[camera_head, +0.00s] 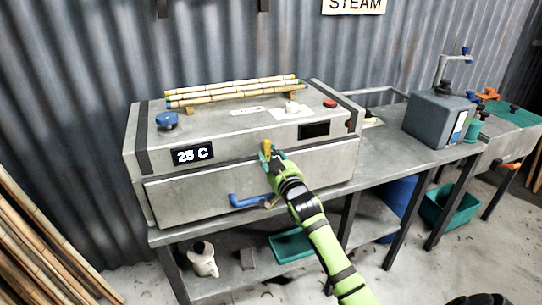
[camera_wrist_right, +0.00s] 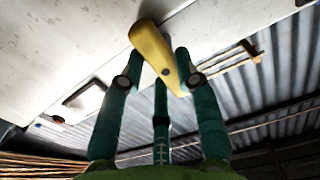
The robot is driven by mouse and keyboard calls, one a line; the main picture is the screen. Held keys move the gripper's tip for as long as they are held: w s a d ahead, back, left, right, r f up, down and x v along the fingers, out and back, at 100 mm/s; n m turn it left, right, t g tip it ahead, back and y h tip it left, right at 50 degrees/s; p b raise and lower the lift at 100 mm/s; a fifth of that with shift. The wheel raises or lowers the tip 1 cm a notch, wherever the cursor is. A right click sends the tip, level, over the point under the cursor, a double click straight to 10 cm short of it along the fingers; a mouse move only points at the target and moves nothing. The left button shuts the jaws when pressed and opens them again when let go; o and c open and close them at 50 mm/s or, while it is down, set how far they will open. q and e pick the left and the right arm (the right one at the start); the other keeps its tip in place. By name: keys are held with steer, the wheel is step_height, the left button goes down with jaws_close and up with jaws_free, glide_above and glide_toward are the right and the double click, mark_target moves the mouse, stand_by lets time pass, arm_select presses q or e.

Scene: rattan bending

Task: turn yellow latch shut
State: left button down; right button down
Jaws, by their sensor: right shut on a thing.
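The yellow latch (camera_head: 266,147) is on the upper front of the grey steam box (camera_head: 200,200), near the middle, and stands roughly upright. My right gripper (camera_head: 273,159) reaches it from the front and is shut on it. In the right wrist view, the yellow latch (camera_wrist_right: 155,55) sits between the green fingers of my right gripper (camera_wrist_right: 157,66). A blue handle (camera_head: 248,200) is on the box front below the latch, partly behind my right wrist. My left gripper is not in view.
Bamboo poles (camera_head: 232,92) lie on a rack on top of the box, near a blue knob (camera_head: 167,121) and a red button (camera_head: 329,103). A display (camera_head: 192,154) reads 25 C. A grey tank (camera_head: 437,118) stands on the bench to the right.

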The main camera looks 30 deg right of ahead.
steer(key=shift+n, duration=0.4)
steer(key=c, duration=0.9)
jaws_free()
steer(key=v, duration=1.2)
steer(key=shift+f, duration=0.15)
